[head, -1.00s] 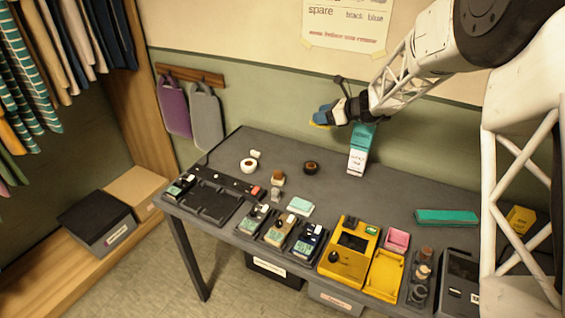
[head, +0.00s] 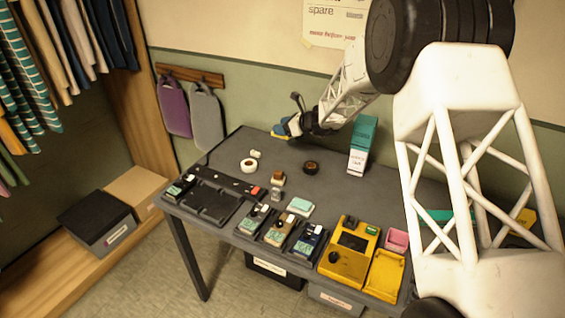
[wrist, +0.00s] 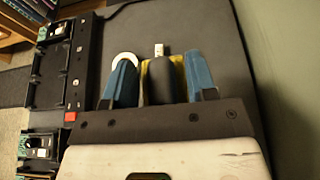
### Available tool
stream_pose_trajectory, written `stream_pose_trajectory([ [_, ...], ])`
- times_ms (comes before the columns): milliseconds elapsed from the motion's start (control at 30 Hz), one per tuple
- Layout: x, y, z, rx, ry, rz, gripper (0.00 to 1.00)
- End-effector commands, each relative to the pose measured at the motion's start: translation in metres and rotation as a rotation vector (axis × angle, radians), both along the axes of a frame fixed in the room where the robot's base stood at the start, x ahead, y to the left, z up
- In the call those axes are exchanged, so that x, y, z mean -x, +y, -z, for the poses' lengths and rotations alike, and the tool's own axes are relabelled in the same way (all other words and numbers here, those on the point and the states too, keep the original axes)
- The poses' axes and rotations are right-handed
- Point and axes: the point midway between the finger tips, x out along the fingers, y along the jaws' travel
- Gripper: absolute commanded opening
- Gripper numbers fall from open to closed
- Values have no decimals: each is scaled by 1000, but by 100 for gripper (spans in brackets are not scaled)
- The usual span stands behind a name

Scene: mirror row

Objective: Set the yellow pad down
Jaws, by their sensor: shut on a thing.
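My gripper (head: 284,129) is over the back part of the dark table (head: 330,200), near the wall in the head view. Its two blue fingers are shut on the yellow pad, which shows as a thin yellow strip (head: 277,136) under the fingertips. In the wrist view the fingers of my gripper (wrist: 160,78) stand on either side of the yellow pad (wrist: 178,70). A dark grey part covers the middle of the pad, so mostly its yellow edges show. The pad appears to be held above the tabletop; the exact gap cannot be told.
A white roll (head: 249,165) and a small white piece (head: 256,154) lie left of my gripper. A dark round pot (head: 311,167) and a teal-and-white box (head: 362,148) stand to the right. Stamps and a yellow machine (head: 348,252) line the front edge. Some table between is bare.

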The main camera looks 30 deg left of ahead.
Motion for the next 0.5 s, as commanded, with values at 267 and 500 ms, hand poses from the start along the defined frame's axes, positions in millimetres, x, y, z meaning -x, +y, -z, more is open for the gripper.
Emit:
stream_pose_trajectory([
  [267,0,0,22,-1,-1,0,29],
  [500,0,0,23,-1,-2,-1,29],
])
